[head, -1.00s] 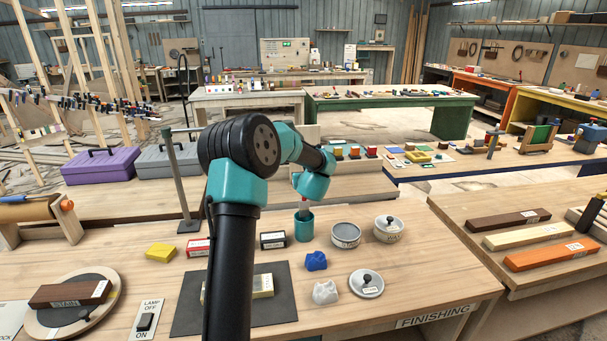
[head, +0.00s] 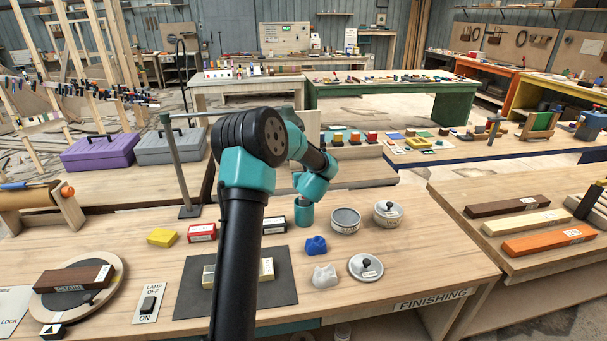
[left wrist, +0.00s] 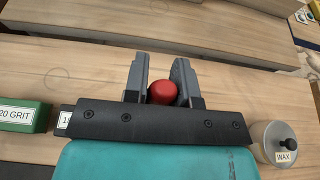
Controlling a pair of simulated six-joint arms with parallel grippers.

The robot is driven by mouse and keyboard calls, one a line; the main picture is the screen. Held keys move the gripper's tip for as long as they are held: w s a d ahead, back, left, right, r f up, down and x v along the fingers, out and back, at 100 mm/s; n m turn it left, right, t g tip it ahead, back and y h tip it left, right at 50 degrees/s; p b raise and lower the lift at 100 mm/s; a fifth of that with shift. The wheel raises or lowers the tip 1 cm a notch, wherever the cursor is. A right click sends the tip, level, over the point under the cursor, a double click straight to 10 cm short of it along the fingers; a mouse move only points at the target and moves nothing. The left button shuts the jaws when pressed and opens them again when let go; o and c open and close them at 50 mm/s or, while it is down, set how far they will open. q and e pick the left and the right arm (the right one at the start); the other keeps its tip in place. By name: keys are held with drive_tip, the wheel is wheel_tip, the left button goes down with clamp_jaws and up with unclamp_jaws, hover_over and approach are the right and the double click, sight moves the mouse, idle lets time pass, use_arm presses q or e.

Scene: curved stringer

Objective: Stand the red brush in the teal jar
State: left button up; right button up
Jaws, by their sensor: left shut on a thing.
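The teal jar (head: 304,216) stands on the finishing bench in the head view, just below the end of my left arm. My left gripper (left wrist: 160,64) is shut on the red brush (left wrist: 162,92), whose rounded red end shows between the two fingers in the left wrist view. In the head view the fingers and the brush are hidden by my wrist, directly over the jar's mouth. How far the brush reaches into the jar cannot be seen. The jar is not visible in the left wrist view. My right gripper is not in view.
Beside the jar stand a grey tin (head: 345,220) and a knobbed wax pot (head: 388,213). A blue lump (head: 316,245), a pale lump (head: 325,276) and a round lid (head: 365,267) lie in front. A red-labelled box (head: 202,232) and yellow block (head: 162,237) sit left.

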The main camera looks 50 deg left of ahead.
use_arm(q)
drive_tip(key=shift+f, duration=0.1)
drive_tip(key=o, duration=1)
drive_tip(key=v, duration=1.7)
drive_tip(key=shift+s+d, duration=0.1)
drive_tip(key=shift+d, duration=0.1)
idle(0.4)
